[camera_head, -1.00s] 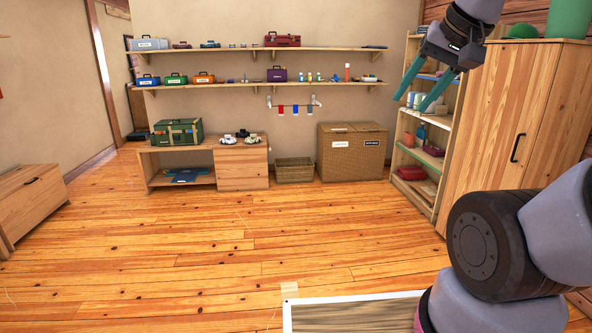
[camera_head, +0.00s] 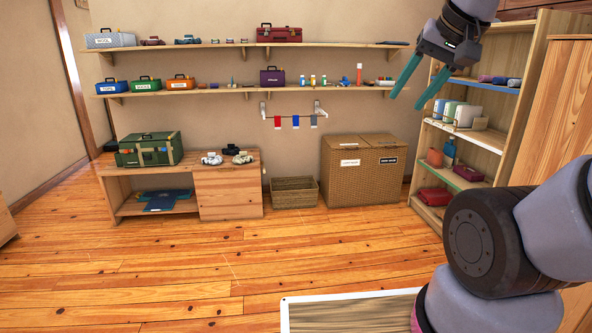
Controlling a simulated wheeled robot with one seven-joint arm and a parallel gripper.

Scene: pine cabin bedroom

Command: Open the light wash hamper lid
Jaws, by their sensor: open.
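A two-part wicker hamper (camera_head: 352,185) stands on the floor against the back wall, right of centre. Its two lids lie flat and look shut. The left lid (camera_head: 346,147) sits above a white label (camera_head: 349,162), and the right lid (camera_head: 383,141) above a dark label (camera_head: 388,161); the label text is too small to read surely. My gripper (camera_head: 407,101) is raised at the upper right, its two teal fingers spread and empty. It is well apart from the hamper and much nearer to me.
An open wicker basket (camera_head: 294,193) stands just left of the hamper. A low wooden bench (camera_head: 228,198) is farther left. A bookcase (camera_head: 486,142) stands at the right. A small rail with hanging cloths (camera_head: 293,121) is on the wall above. The plank floor (camera_head: 190,270) in front is clear.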

